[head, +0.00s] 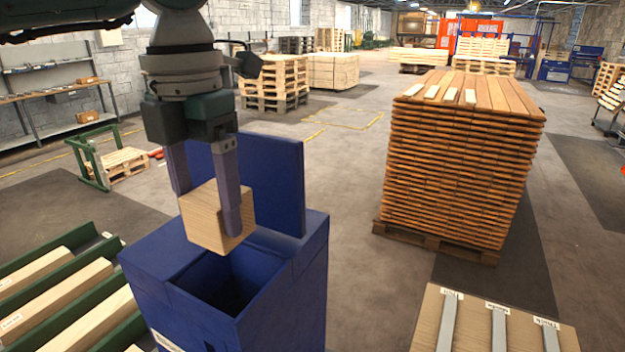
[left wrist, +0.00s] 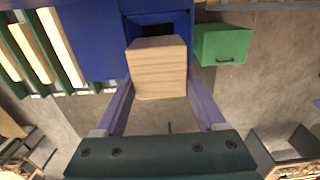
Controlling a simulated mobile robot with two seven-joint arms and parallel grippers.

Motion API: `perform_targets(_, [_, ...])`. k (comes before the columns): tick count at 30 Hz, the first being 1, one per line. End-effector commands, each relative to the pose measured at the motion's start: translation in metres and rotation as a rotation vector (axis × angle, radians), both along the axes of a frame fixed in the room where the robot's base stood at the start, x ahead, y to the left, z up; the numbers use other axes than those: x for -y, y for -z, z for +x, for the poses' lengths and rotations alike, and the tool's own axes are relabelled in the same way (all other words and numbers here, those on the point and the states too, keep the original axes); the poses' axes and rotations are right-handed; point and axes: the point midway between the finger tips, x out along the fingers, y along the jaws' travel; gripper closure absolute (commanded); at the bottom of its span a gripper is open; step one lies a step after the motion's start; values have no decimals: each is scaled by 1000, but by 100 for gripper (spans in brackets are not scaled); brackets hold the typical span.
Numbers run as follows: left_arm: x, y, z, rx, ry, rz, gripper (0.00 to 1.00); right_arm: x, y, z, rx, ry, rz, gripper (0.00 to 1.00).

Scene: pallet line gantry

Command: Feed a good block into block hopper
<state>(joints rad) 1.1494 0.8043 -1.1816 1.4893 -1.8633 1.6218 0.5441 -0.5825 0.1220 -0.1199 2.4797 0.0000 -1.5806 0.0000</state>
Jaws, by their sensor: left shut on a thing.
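A pale wooden block (head: 205,217) is held between the fingers of my left gripper (head: 212,215). The block also shows in the left wrist view (left wrist: 158,68), between the two purple fingers. The blue block hopper (head: 290,285) stands below, with a dark square opening and a raised blue panel behind it. The block is above the hopper, over the back part of its opening, and looks apart from it. In the left wrist view the hopper (left wrist: 90,40) lies past the block, its opening partly hidden by it. My right gripper is not in view.
Green-railed lanes with wooden pieces (head: 75,318) lie left of the hopper. A labelled board with metal strips (head: 430,320) is at front right. A tall stack of boards (head: 450,165) stands behind it. A green box (left wrist: 221,44) is beside the hopper.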

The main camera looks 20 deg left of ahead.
Motion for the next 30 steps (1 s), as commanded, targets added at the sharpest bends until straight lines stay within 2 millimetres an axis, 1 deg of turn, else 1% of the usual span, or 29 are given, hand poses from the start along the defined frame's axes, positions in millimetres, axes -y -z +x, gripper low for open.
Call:
perform_targets(1, [0,8,0,0,0,0,86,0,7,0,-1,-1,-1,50])
perform_targets(18, [0,59,0,1,2,0,86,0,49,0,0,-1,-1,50])
perform_targets(24, [0,71,0,1,2,0,86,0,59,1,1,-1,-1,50])
perform_targets(30, [0,72,0,1,2,0,86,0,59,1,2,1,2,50])
